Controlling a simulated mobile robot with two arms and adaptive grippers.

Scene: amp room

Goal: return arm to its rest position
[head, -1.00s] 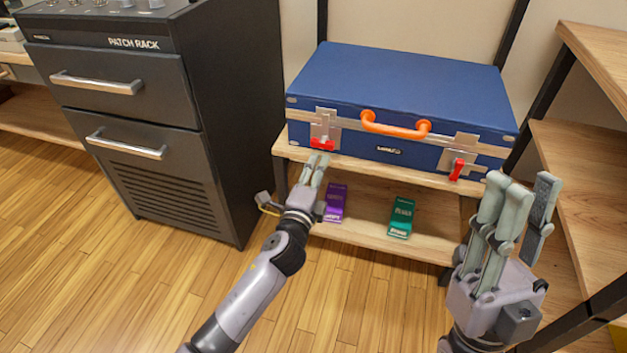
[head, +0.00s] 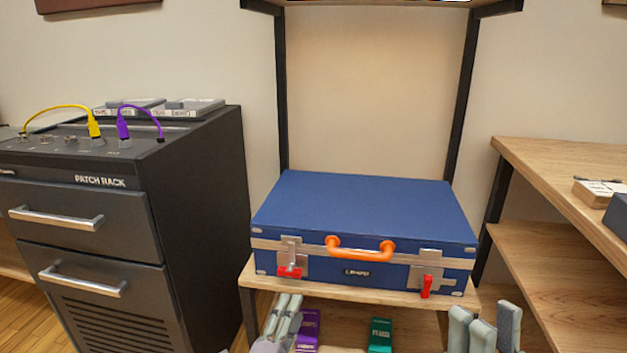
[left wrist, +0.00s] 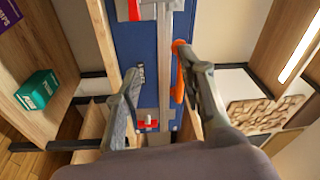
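My left gripper (head: 285,308) is in front of the shelf unit, just below the left red latch (head: 289,271) of a closed blue case. In the left wrist view its fingers (left wrist: 162,80) are apart with nothing held between them; the blue case (left wrist: 152,58) and its orange handle (left wrist: 178,68) lie beyond them. My right gripper (head: 485,325) is at the bottom edge of the head view, to the right of the case's right red latch (head: 426,287). Its fingers look spread and empty; its lower part is cut off.
The blue case (head: 360,205) rests on a wooden shelf (head: 350,300). A purple box (head: 308,328) and a green box (head: 380,333) are below it. A black patch rack (head: 205,220) stands left, wooden shelving (head: 560,265) right.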

